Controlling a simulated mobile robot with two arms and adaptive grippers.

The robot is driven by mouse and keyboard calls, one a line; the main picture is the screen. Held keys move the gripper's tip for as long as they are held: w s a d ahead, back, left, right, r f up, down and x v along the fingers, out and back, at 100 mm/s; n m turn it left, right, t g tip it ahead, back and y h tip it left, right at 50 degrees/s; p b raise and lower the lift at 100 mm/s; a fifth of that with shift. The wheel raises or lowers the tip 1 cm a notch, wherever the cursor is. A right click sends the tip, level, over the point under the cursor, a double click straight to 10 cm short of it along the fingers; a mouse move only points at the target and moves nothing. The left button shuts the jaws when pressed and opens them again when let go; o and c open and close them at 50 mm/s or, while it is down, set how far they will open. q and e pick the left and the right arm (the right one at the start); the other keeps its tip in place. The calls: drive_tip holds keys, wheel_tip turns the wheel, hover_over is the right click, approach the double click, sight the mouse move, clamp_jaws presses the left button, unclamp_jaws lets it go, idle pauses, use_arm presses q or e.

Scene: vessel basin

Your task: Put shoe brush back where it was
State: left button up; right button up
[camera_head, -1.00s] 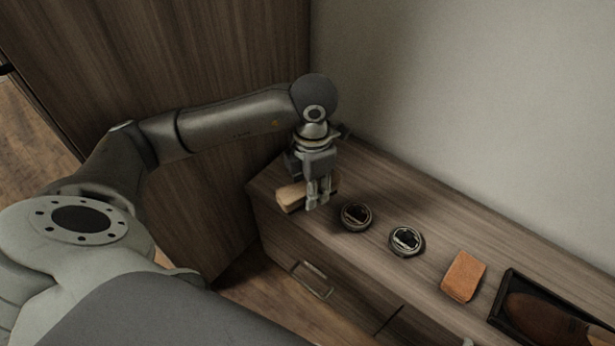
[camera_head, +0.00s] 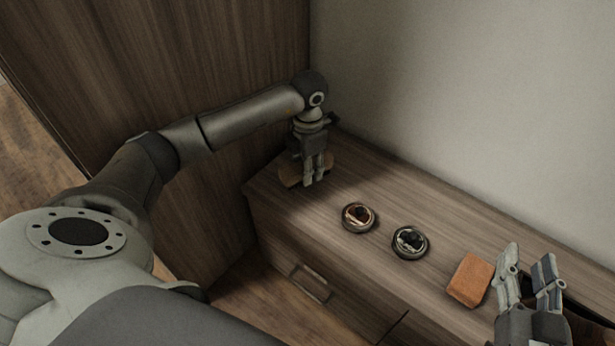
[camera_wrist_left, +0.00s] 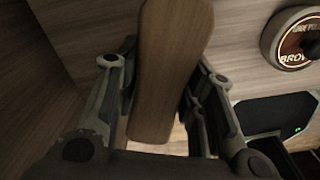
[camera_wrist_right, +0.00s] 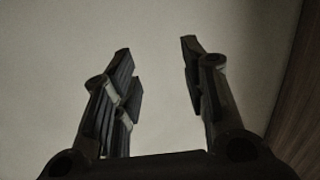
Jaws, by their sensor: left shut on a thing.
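The shoe brush (camera_head: 290,174) has a light wooden back and is at the far left end of the cabinet top. My left gripper (camera_head: 313,184) points down over it and is shut on it. In the left wrist view the brush's wooden back (camera_wrist_left: 168,75) stands between the two fingers. The gripper hides part of the brush in the head view, and I cannot tell whether it touches the cabinet top. My right gripper (camera_head: 530,262) is open and empty at the lower right; in its wrist view (camera_wrist_right: 160,65) only bare wall shows between the fingers.
Two round polish tins, one brown (camera_head: 358,217) and one black (camera_head: 410,242), sit mid-cabinet. An orange sponge-like block (camera_head: 470,280) lies to their right, near my right gripper. The cabinet top (camera_head: 400,190) is clear behind them. A wall stands behind, a tall wooden panel at left.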

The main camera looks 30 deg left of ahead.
use_arm(q)
drive_tip(key=shift+w+a+f, duration=0.15)
drive_tip(key=shift+w+f, duration=0.05)
drive_tip(key=shift+f, duration=0.15)
wheel_tip(320, 180, down, 3)
drive_tip(key=shift+r+b, duration=0.1)
drive_tip(key=shift+b, duration=0.65)
use_arm(e)
wheel_tip(320, 180, up, 7)
drive_tip(key=t+y, duration=0.1)
drive_tip(key=t, duration=0.3)
drive_tip(key=shift+s+a, duration=0.3)
drive_tip(key=shift+a, duration=0.1)
use_arm(q)
drive_tip(key=shift+f, duration=0.2)
drive_tip(key=o, duration=1)
use_arm(e)
drive_tip(key=shift+s+r+t, duration=0.1)
drive_tip(key=shift+r+t, duration=0.1)
drive_tip(key=shift+t, duration=0.1)
use_arm(q)
drive_tip(key=shift+r, duration=0.15)
use_arm(e)
drive_tip(key=shift+y, duration=0.3)
